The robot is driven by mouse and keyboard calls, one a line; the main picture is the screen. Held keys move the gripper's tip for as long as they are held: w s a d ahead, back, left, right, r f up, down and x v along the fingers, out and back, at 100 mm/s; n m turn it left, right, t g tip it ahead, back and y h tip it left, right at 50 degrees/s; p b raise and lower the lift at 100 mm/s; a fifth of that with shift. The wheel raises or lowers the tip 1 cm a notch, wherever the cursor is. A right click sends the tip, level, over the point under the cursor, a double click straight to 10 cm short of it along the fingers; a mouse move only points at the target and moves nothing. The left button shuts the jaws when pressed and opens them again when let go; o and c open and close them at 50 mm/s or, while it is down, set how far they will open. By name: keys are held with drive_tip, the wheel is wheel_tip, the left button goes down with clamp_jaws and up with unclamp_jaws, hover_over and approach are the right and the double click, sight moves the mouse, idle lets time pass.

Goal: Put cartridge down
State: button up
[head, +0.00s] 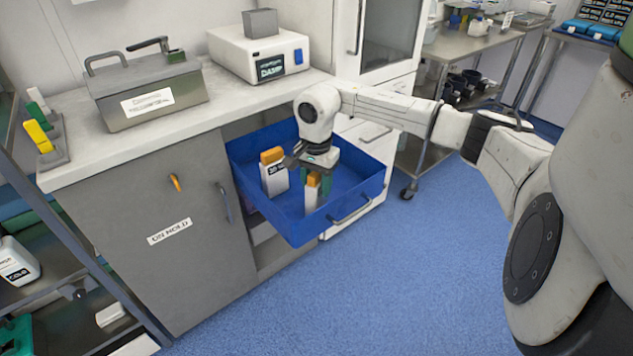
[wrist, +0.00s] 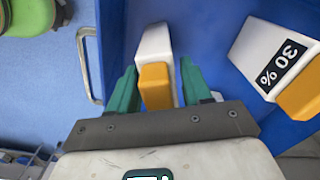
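A white cartridge with an orange top (head: 312,192) is in the blue drawer (head: 350,196), near its front. In the wrist view this cartridge (wrist: 155,75) is between the two green fingers of my gripper (wrist: 158,88). A narrow blue gap shows at its right side, and the left finger is very close to it. My gripper (head: 318,182) points down into the drawer and looks open around the cartridge. Whether the cartridge's base touches the drawer floor is hard to tell. A second cartridge (head: 273,174), labelled "30 %" in the wrist view (wrist: 275,60), stands to the left, apart from my gripper.
The drawer is pulled out below the counter (head: 215,108), its handle (head: 350,210) at the front. A metal box (head: 150,95) and a white device (head: 262,52) stand on the counter. A grey cabinet door (head: 165,230) reads "ON HOLD". The drawer's right part is clear.

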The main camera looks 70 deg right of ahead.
drive_tip(key=shift+o, duration=1.2)
drive_tip(key=shift+r, duration=0.1)
wheel_tip(320, 180, up, 12)
drive_tip(key=shift+r+p, duration=0.1)
drive_tip(key=shift+p, duration=0.5)
